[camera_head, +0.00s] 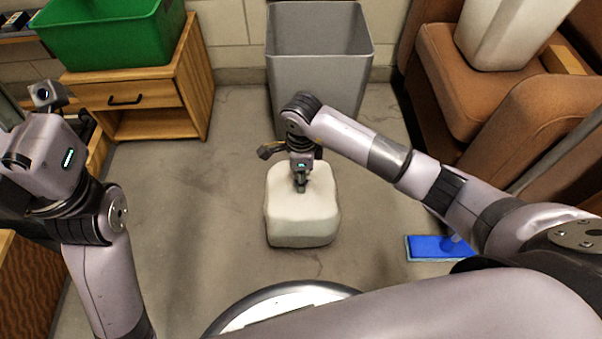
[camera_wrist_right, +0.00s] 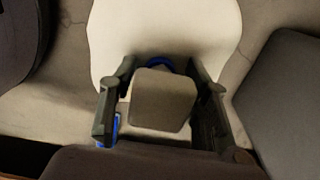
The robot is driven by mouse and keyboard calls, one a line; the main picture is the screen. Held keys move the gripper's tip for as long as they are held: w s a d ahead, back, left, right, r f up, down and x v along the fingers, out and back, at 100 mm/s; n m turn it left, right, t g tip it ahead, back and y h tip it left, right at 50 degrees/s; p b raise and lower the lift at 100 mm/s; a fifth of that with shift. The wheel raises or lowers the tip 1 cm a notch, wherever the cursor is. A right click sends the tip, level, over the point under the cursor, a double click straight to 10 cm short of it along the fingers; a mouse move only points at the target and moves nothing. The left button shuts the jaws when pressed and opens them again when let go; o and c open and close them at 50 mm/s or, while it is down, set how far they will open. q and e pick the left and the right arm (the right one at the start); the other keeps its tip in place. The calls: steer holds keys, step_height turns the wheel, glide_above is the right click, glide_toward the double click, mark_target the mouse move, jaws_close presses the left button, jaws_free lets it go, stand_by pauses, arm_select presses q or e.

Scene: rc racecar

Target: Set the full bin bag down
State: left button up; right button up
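The full bin bag (camera_head: 300,222) is a pale, squarish, bulging bag in the middle of the head view, in front of the grey bin. It looks upright; whether its base touches the floor is hard to tell. My right gripper (camera_head: 302,187) points down at the top of the bag. In the right wrist view the pale bag (camera_wrist_right: 200,25) fills the top middle, and the fingers of my right gripper (camera_wrist_right: 163,85) stand on both sides of a block-like neck with blue bits beside it. My left gripper (camera_head: 16,160) is at the far left, its fingers not clear.
A tall grey bin (camera_head: 320,75) stands against the wall behind the bag. A wooden cabinet (camera_head: 140,95) with a green crate (camera_head: 110,35) is at the back left. Brown seats (camera_head: 470,95) are at right. A blue flat-headed tool (camera_head: 432,249) lies on the floor, which is clear left of the bag.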

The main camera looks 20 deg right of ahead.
steer(key=shift+o, duration=1.1)
